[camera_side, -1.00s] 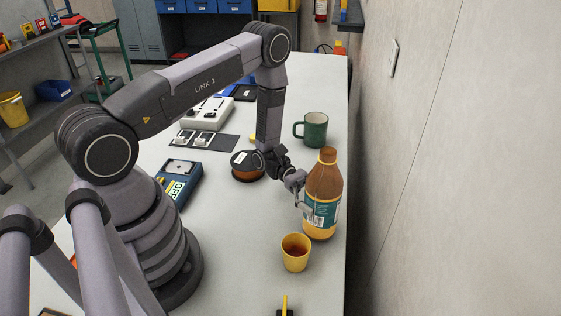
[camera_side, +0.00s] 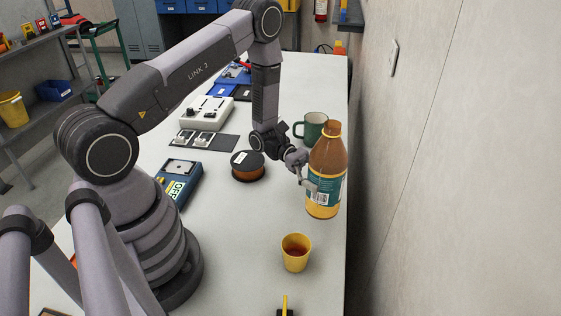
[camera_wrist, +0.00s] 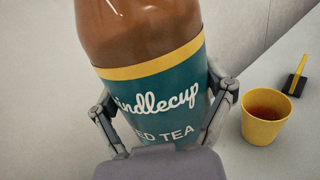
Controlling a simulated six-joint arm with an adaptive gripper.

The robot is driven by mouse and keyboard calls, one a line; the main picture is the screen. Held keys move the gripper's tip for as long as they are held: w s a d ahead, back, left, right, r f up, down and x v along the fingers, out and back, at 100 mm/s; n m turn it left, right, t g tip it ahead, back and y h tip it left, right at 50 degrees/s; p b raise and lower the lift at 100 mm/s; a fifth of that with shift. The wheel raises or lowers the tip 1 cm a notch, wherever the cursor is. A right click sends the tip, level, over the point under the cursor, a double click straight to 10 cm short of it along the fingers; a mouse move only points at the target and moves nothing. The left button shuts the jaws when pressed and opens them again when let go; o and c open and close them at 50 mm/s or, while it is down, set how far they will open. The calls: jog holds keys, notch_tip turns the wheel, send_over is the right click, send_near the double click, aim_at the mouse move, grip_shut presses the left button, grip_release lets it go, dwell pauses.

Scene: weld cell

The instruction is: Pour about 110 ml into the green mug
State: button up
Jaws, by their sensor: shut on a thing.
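The green mug (camera_side: 313,127) stands upright on the bench in the side view, partly hidden behind the bottle. My gripper (camera_side: 312,184) is shut on a brown iced tea bottle (camera_side: 327,158) with a teal and yellow label. The bottle is close to upright, in front of the mug; I cannot tell how far its base is off the bench. In the wrist view the bottle (camera_wrist: 150,85) fills the middle between my two fingers (camera_wrist: 165,115). The inside of the mug is mostly hidden.
A yellow cup (camera_side: 296,253) holding reddish-brown liquid stands nearer the camera; it also shows in the wrist view (camera_wrist: 266,117). A spool (camera_side: 248,167), a blue meter (camera_side: 180,183) and a white box (camera_side: 207,112) stand to the left. A wall (camera_side: 450,170) runs along the right edge.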

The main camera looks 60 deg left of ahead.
jog(key=w+a+n+t+y, duration=0.35)
jog(key=w+a+t, duration=0.3)
jog(key=a, duration=0.45)
jog(key=w+a+n+t+y, duration=0.3)
jog(key=w+a+n+t, duration=0.3)
jog(key=a, duration=0.5)
jog(key=shift+m+g, duration=0.55)
jog(key=shift+g, duration=0.1)
jog(key=shift+w+d+f, duration=0.1)
jog(key=shift+w+f, duration=0.05)
jog(key=shift+f, duration=1.05)
jog(key=shift+w+d+f, duration=0.1)
jog(key=shift+f, duration=1.05)
jog(key=shift+s, duration=0.1)
